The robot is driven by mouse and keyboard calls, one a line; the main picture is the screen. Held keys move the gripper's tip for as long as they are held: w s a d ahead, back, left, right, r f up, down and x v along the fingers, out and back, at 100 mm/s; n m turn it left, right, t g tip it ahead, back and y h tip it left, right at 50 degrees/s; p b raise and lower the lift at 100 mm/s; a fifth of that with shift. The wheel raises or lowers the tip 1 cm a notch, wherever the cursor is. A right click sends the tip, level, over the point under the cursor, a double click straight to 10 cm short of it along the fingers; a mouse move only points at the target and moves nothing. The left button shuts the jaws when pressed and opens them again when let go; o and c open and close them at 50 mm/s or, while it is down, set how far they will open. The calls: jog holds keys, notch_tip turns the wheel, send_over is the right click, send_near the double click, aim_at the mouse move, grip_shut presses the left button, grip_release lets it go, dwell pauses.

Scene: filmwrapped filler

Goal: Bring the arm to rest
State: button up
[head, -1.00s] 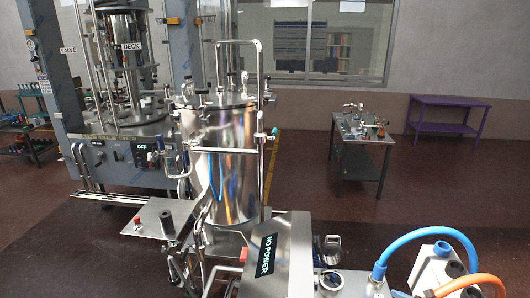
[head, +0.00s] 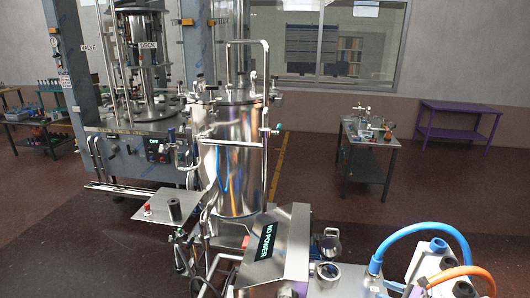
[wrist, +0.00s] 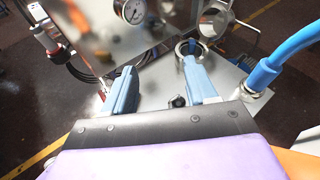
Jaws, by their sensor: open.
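My gripper (wrist: 160,68) shows in the wrist view with its two light-blue fingers apart and nothing between them. It is over a metal plate (wrist: 225,78) of the filling machine; whether the fingers touch anything there I cannot tell. A round gauge (wrist: 134,11) on a steel housing lies beyond the fingers. A metal ring fitting (wrist: 190,50) appears close behind the right finger. I cannot make out my gripper in the head view.
A steel tank (head: 232,160) stands at centre, with a "NO POWER" box (head: 266,240) in front. Blue (head: 430,230) and orange hoses (head: 455,272) arch at lower right. A small workbench (head: 366,155) and a purple table (head: 460,107) stand behind on open floor.

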jog(key=s+a+r+n+g+y+b, duration=0.1)
jog(key=s+a+r+n+g, duration=0.25)
jog(key=a, duration=0.65)
jog(key=a+r+n+g+b, duration=0.1)
jog(key=a+r+n+g, duration=0.2)
jog(key=a+r+n, duration=0.35)
jog(key=s+a+r+n+g+y+b, duration=0.1)
jog(key=s+a+r+n+g+b, duration=0.15)
jog(key=a+r, duration=0.65)
jog(key=s+a+n+g+h+b, duration=0.1)
jog(key=s+a+n+g+h, duration=0.2)
jog(key=s+a, duration=0.5)
jog(key=s+a+n+g+h+b, duration=0.1)
jog(key=s+a+n+h, duration=0.4)
jog(key=s, duration=0.6)
jog(key=s+d+f+n+h+b, duration=0.1)
jog(key=s+d+n, duration=0.2)
jog(key=s, duration=0.5)
jog(key=s+d+f+n+h+b, duration=0.1)
jog(key=s+d+n+h, duration=0.1)
jog(key=s, duration=0.6)
jog(key=shift+d+n+h, duration=0.3)
jog(key=shift+d+n, duration=0.35)
jog(key=shift+d, duration=0.15)
jog(key=shift+d, duration=0.55)
jog(key=shift+a, duration=0.1)
jog(key=shift+a, duration=0.3)
